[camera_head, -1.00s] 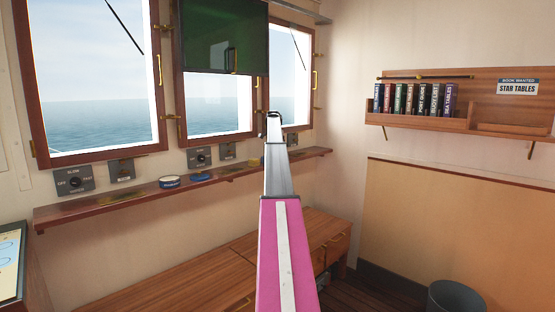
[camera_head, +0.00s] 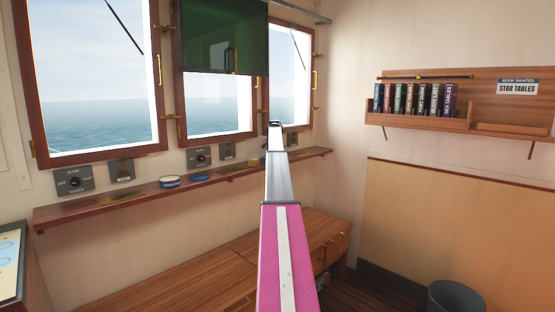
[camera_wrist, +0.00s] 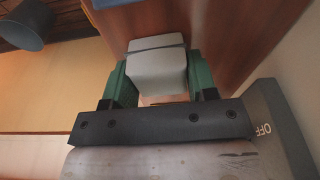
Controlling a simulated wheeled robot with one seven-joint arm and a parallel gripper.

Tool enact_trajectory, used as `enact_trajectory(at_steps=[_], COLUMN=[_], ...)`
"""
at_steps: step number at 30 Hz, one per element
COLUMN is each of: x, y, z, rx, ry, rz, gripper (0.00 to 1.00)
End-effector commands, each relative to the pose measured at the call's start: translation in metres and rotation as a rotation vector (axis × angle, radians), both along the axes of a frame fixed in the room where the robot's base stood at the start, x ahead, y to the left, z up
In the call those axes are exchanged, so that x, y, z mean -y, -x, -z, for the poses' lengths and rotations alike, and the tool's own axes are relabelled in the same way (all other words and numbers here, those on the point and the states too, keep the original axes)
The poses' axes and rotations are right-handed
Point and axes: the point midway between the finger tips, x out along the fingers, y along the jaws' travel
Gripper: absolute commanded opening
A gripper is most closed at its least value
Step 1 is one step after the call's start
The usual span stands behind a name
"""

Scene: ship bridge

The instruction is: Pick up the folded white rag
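The folded white rag (camera_wrist: 158,70) shows in the wrist view as a pale, block-like bundle between the two green fingers of my gripper (camera_wrist: 160,75). One finger is at each side of it, close against its edges. I cannot tell whether the fingers press on it or only stand around it. In the head view my pink and grey arm reaches toward the narrow wooden shelf (camera_head: 110,203) under the windows. The gripper's fingers and the rag are hidden there behind the arm.
Switch panels (camera_head: 74,181) line the wall just above the shelf, and one labelled OFF (camera_wrist: 272,120) is close beside my gripper. Round tins (camera_head: 170,182) stand on the shelf. A wooden cabinet (camera_head: 190,277) is below, a bookshelf (camera_head: 415,122) at right, and a bin (camera_head: 455,297) on the floor.

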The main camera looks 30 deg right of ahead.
Motion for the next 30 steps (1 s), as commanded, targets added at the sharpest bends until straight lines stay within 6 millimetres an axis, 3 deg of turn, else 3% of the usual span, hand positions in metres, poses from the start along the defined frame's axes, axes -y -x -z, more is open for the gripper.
enact_trajectory(at_steps=[14, 26, 30], x=[0.001, 0.002, 0.007], y=[0.005, 0.003, 0.039], z=[-0.010, -0.075, -0.070], rx=[0.000, 0.002, 0.000], ry=[0.000, 0.002, 0.000], rz=[0.000, 0.000, 0.001], gripper=[0.29, 0.29, 0.29])
